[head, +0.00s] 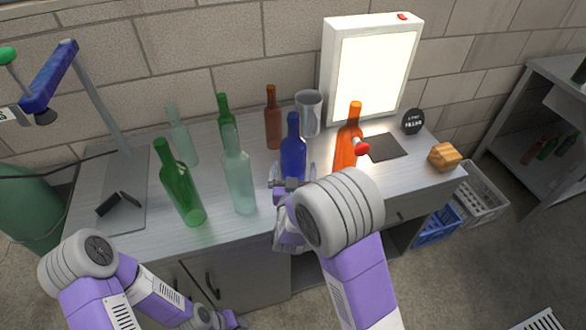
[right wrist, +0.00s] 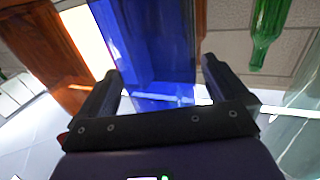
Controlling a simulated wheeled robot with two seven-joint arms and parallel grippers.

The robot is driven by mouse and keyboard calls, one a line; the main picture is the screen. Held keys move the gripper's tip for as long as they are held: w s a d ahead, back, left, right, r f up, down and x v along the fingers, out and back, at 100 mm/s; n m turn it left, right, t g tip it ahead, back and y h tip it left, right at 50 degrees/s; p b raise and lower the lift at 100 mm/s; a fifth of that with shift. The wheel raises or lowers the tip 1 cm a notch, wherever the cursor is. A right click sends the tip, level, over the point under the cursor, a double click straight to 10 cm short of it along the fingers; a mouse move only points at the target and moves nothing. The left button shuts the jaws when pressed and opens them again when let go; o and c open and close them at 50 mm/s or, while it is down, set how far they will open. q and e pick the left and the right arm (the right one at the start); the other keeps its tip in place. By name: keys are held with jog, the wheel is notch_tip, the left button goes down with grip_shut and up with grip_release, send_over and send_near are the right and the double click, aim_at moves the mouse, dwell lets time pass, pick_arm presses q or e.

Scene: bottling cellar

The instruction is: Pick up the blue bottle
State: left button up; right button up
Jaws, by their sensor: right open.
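The blue bottle (head: 292,150) stands upright on the worktop, with its lower part partly hidden by my right gripper and wrist. My right gripper (head: 292,177) is at the bottle, with its fingers spread to either side of it. In the right wrist view the blue bottle (right wrist: 155,50) fills the space between and beyond the two fingers of the open gripper (right wrist: 162,78). I cannot tell how deep it sits between them. My left gripper (head: 234,321) is low at the bottom edge, in front of the cabinet, small and partly hidden.
An orange bottle (head: 347,143) stands close on the right; a brown bottle (head: 273,120) and a glass jar (head: 309,112) stand behind. A pale green bottle (head: 239,180) and a green bottle (head: 182,185) stand left. A lit panel (head: 372,75) stands at the back.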

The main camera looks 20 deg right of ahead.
aim_at(294, 138)
jog(key=shift+x, duration=1.2)
jog(key=c, duration=1.3)
notch_tip(294, 138, up, 10)
jog(key=p, duration=0.3)
jog(key=shift+p, duration=0.3)
jog(key=shift+c, duration=0.2)
